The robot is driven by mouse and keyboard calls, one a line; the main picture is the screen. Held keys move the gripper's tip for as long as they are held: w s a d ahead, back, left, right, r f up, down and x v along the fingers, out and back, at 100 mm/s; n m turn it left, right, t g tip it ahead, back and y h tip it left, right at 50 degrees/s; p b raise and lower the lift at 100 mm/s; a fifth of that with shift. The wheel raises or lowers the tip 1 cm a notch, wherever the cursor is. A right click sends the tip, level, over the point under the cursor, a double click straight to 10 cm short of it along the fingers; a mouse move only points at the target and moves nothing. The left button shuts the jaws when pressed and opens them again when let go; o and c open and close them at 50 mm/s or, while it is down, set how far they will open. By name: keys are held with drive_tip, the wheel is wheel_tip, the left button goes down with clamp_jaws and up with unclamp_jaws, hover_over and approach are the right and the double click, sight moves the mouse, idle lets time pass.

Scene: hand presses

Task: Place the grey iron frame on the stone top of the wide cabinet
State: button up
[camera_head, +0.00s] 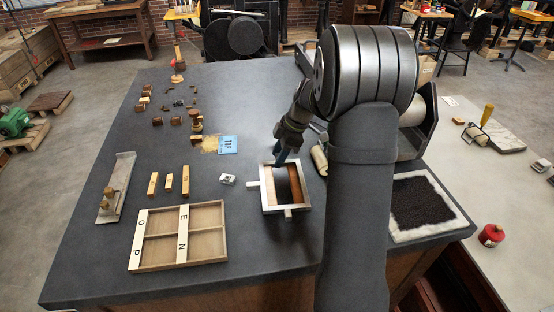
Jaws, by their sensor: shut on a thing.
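The grey iron frame (304,184) is a pale square rim with short lugs on its left and near sides. It is over the dark stone top (120,280) of the wide cabinet, right of the middle. I cannot tell whether it touches the stone. Brown and dark surfaces show inside its rim. My gripper (281,158) is at the frame's far edge, pointing down, and is shut on it. The fingertips are small and partly hidden by my wrist. My arm covers the stone to the right of the frame.
A divided wooden tray (160,238) with lettered blocks lies left of the frame. A small metal piece (227,180) and upright wooden blocks (169,183) stand nearby. A blue card (228,145) lies farther back. A black pad in a white border (420,202) is at the right.

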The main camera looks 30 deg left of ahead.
drive_tip(key=shift+f, duration=1.85)
drive_tip(key=o, duration=1.3)
drive_tip(key=shift+f, duration=0.1)
drive_tip(key=v, duration=1.2)
